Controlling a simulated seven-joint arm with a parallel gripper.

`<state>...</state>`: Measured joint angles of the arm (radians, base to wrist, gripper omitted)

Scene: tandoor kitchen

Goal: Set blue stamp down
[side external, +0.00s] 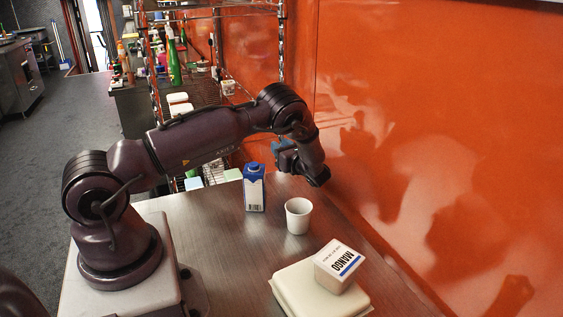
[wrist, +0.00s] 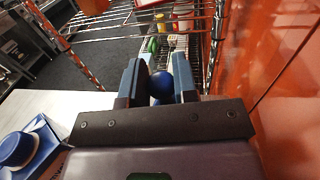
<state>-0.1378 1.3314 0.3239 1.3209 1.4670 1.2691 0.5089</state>
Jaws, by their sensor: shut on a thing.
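My gripper (side external: 281,150) is above the far end of the metal table (side external: 225,235), just right of and a little higher than the blue and white carton. In the wrist view, my gripper (wrist: 160,80) is shut on the blue stamp (wrist: 162,88), whose rounded blue part shows between the two blue-grey fingers. The stamp's lower part is hidden in the wrist view. In the side view I cannot tell the stamp apart from the blue fingers.
A blue and white carton (side external: 254,190) stands upright near the gripper. A white cup (side external: 298,216) stands right of it. A MANDO box (side external: 339,266) sits on a cream container (side external: 300,292) in front. An orange wall (side external: 420,130) borders the right. A wire rack (side external: 205,92) stands behind.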

